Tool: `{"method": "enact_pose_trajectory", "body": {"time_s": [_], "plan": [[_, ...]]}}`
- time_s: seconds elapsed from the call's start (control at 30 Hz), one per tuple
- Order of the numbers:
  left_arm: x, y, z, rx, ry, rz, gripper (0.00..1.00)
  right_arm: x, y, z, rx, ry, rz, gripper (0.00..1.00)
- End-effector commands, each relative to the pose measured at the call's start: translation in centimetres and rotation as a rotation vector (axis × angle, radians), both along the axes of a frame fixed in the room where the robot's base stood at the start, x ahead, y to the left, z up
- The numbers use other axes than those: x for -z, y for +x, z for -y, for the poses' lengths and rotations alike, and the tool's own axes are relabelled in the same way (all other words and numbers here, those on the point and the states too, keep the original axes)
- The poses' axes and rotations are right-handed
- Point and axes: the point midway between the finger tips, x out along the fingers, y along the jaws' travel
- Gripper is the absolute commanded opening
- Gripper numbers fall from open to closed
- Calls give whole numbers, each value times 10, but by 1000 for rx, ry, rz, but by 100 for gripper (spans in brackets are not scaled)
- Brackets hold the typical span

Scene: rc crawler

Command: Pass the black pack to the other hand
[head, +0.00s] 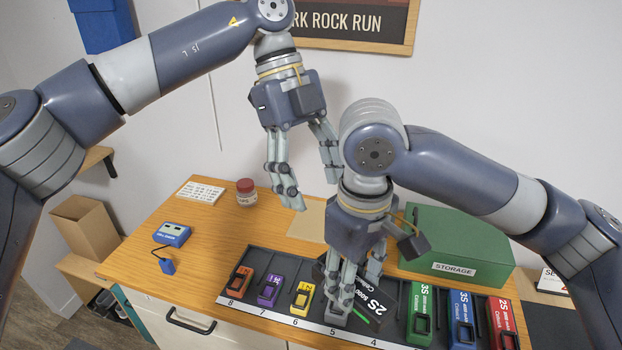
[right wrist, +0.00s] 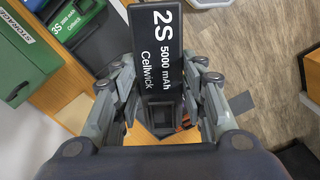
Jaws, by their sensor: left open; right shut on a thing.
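The black pack (head: 374,299), marked 2S 5000 mAh Cellwick, is between the fingers of my right gripper (head: 347,300), over the tray near numbers 5 and 4. The fingers hide part of it. In the right wrist view the pack (right wrist: 158,45) stands out past the fingertips, with a finger on each side, and my right gripper (right wrist: 160,110) is shut on it. How far it is above the tray is hard to tell. My left gripper (head: 312,190) is open and empty, pointing down above the table, up and left of the right gripper.
The numbered dark tray (head: 262,318) runs along the table's front. It holds orange (head: 240,283), purple (head: 270,290), yellow (head: 302,298), green (head: 420,315), blue (head: 461,320) and red (head: 502,322) packs. A green storage box (head: 455,250) stands behind. A jar (head: 246,192) and blue charger (head: 172,234) are left.

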Motion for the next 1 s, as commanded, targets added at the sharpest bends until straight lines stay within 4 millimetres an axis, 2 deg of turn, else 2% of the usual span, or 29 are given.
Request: {"method": "enact_pose_trajectory", "body": {"time_s": [0.17,0.27,0.7,0.83,1.0], "plan": [[8,-3,-3,-20,45,-3,62,0,0,0,0,1,1,5],[19,-7,0,-19,47,-4,62,0,0,0,0,1,1,5],[92,-30,20,-19,42,-3,62,-1,0,0,0,1,1,5],[105,-34,24,-19,42,-3,62,-1,0,0,0,1,1,5],[112,-36,26,-20,41,-2,62,-1,0,0,0,1,1,5]]}}
